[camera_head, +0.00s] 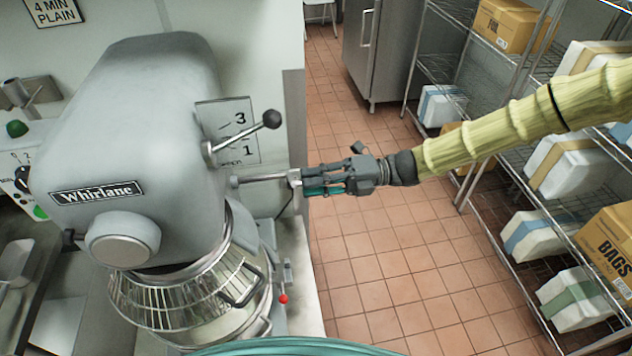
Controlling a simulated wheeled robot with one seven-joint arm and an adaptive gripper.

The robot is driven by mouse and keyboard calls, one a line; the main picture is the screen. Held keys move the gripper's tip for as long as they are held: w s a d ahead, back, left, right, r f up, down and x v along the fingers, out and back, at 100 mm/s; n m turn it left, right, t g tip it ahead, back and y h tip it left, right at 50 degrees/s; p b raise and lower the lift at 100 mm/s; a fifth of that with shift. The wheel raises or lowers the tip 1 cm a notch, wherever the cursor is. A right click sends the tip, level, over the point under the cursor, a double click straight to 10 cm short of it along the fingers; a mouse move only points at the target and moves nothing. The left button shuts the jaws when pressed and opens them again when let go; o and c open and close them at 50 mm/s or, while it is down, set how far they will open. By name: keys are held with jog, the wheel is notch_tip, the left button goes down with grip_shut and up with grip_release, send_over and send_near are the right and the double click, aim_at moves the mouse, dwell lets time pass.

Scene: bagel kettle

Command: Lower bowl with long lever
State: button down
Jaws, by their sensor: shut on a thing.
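A large grey mixer (130,120) marked "Whirlane" stands at the left. A long metal lever (262,179) sticks out from its right side, nearly level in the picture. My gripper (306,181) is shut on the outer end of the long lever, reaching it from the right. The fingers hide the lever's tip. Teal shows between or on the fingers; I cannot tell which part it belongs to. The metal bowl (250,312) sits under the mixer head, below a wire guard (185,298). The bowl's lower part is cut off by the frame.
A shorter lever with a black ball (271,119) stands just above the long lever, by a plate marked 3 and 1. A red knob (283,298) is beside the bowl. Wire shelves (470,165) with boxes line the right. The tiled floor (390,260) between is clear.

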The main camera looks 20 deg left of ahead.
jog(key=shift+w+a+r, duration=0.1)
jog(key=shift+w+r, duration=0.15)
jog(key=shift+r, duration=0.2)
jog(key=c, duration=1.4)
grip_release()
jog(key=shift+c, duration=0.2)
jog(key=shift+o, duration=0.7)
jog(key=shift+s+r, duration=0.1)
jog(key=shift+s, duration=0.05)
jog(key=shift+w+a+f, duration=0.1)
jog(key=shift+w+f, duration=0.15)
jog(key=shift+f, duration=0.2)
jog(key=shift+s+d, duration=0.15)
jog(key=shift+d, duration=0.05)
jog(key=shift+d+r, duration=0.1)
jog(key=shift+d, duration=0.15)
jog(key=v, duration=1.1)
jog(key=shift+w, duration=0.35)
